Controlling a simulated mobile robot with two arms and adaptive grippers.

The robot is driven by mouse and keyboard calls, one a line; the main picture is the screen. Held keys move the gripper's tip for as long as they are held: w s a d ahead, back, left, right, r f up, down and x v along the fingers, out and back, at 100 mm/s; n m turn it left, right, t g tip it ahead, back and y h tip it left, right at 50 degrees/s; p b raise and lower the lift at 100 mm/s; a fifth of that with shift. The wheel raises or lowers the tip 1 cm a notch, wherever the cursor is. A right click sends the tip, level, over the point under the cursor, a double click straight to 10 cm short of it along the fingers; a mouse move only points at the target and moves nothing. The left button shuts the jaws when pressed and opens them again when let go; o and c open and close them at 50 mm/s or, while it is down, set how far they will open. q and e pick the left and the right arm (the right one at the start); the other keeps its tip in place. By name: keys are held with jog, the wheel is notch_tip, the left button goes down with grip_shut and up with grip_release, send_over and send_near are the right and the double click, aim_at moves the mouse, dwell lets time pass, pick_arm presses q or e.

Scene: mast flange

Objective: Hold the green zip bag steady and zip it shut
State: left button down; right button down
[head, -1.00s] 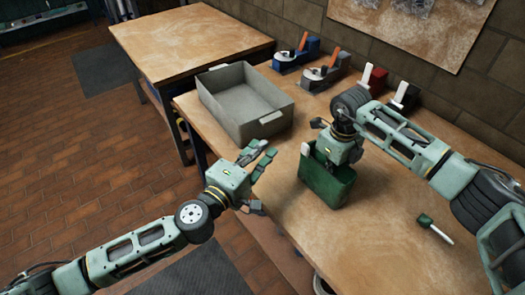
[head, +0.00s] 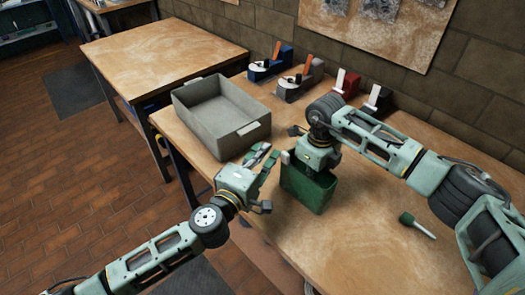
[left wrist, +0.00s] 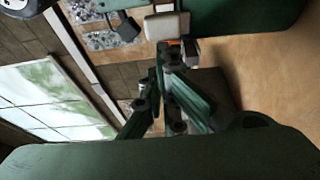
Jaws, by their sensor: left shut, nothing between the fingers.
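The green zip bag (head: 308,193) stands upright on the wooden bench. A pale tab (head: 285,157) shows at its upper left edge; a pale block, apparently this tab (left wrist: 166,27), is beside the green bag (left wrist: 245,18) in the left wrist view. My left gripper (head: 268,158) is just left of the bag and tab, shut and empty. Its fingers (left wrist: 168,68) point toward the tab, and I see no clear contact. My right gripper (head: 312,165) is at the top of the bag; its fingertips are largely hidden, so its grip is unclear.
A grey open bin (head: 222,110) stands behind my left gripper. A green-handled tool (head: 407,219) lies at right. A second table (head: 160,50) stands at the back left.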

pick_arm(q)
jog(key=s+d, duration=0.8)
jog(key=shift+s, duration=0.3)
jog(key=s+a, duration=0.5)
jog(key=a, duration=0.2)
jog(key=shift+s+a, duration=0.3)
jog(key=shift+s, duration=0.05)
pick_arm(e)
jog(key=c, duration=2.5)
grip_release()
jog(key=o, duration=0.6)
jog(key=shift+o, duration=0.2)
jog(key=shift+r, duration=0.15)
